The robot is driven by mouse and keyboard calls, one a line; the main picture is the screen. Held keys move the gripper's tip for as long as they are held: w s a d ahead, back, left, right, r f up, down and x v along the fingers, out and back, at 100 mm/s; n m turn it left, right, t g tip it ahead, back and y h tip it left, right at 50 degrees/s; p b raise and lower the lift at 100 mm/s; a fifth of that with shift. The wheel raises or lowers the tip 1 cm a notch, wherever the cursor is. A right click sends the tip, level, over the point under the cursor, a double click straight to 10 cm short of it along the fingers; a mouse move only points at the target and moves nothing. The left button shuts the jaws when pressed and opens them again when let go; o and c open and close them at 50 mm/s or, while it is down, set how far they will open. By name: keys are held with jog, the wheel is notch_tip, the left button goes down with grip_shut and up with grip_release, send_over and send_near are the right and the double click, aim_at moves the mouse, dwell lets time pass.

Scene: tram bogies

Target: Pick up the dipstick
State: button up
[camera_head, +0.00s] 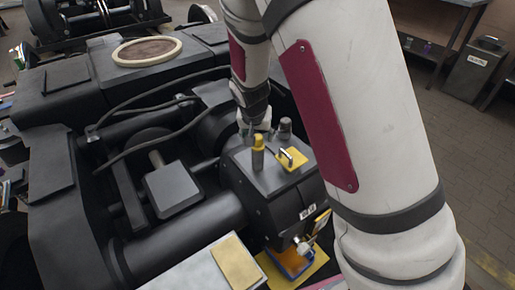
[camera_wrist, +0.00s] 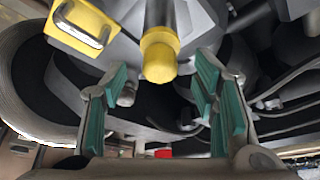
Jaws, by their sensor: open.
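The dipstick appears to be the yellow-headed upright post (camera_head: 258,152) on top of the dark gearbox housing (camera_head: 262,178). In the wrist view its yellow round end (camera_wrist: 160,58) shows between the fingertips, toward the top of the picture. My gripper (camera_wrist: 162,78) is open, with green-padded fingers on either side of that yellow end; nothing is held. I cannot tell the remaining gap in depth. In the head view my gripper (camera_head: 254,126) is small and partly hidden, just behind the post.
A yellow plate with a metal handle (camera_head: 291,159) sits right beside the post; it also shows in the wrist view (camera_wrist: 82,27). A grey stub (camera_head: 285,126) stands behind. Hoses (camera_head: 150,98) cross the bogie frame. A blue tray (camera_head: 290,262) lies below the housing.

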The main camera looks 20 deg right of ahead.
jog(key=shift+x, duration=1.15)
grip_shut()
jog(key=shift+r, duration=0.1)
